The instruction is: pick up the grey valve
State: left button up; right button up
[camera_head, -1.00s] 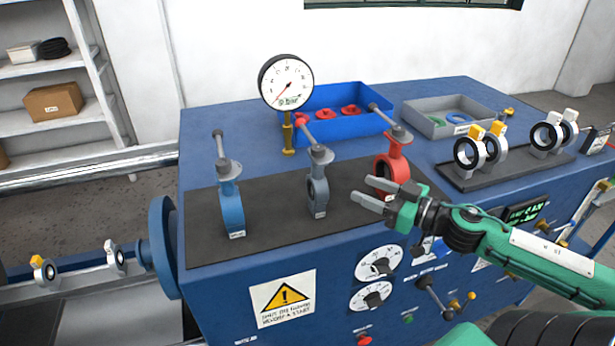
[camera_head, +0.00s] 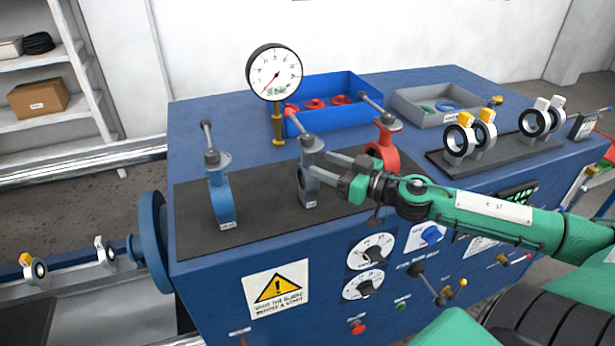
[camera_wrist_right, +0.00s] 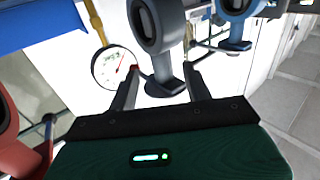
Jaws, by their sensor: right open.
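The grey valve (camera_head: 309,190) stands upright on the black mat (camera_head: 262,215), between the blue valve (camera_head: 222,197) and the red valve (camera_head: 386,154). My right gripper (camera_head: 317,166) is open, with its fingertips at the grey valve's neck, just below its cap and lever. In the right wrist view the grey valve (camera_wrist_right: 158,40) appears upside down, its neck and cap between the two open fingers (camera_wrist_right: 160,82). I cannot tell whether a finger touches it. My left gripper is out of view.
A pressure gauge (camera_head: 273,72) stands behind the grey valve. A blue bin (camera_head: 325,120) with red parts and a grey bin (camera_head: 416,112) lie at the back. The bench front carries knobs.

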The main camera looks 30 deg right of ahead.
aim_at(312, 158)
jog(key=shift+w, duration=0.1)
jog(key=shift+w+a, duration=0.1)
jog(key=shift+a, duration=0.05)
jog(key=shift+r+p+x, duration=0.15)
jog(key=shift+p+x, duration=0.45)
jog(key=shift+x, duration=0.35)
jog(key=shift+r+p+x, duration=0.1)
jog(key=shift+p+x, duration=0.45)
jog(key=shift+x, duration=0.4)
jog(key=shift+w+a+f+p, duration=0.1)
jog(key=shift+w+a+p, duration=0.2)
jog(key=shift+w, duration=0.15)
jog(key=shift+c, duration=0.2)
grip_shut()
jog(key=shift+w, duration=0.1)
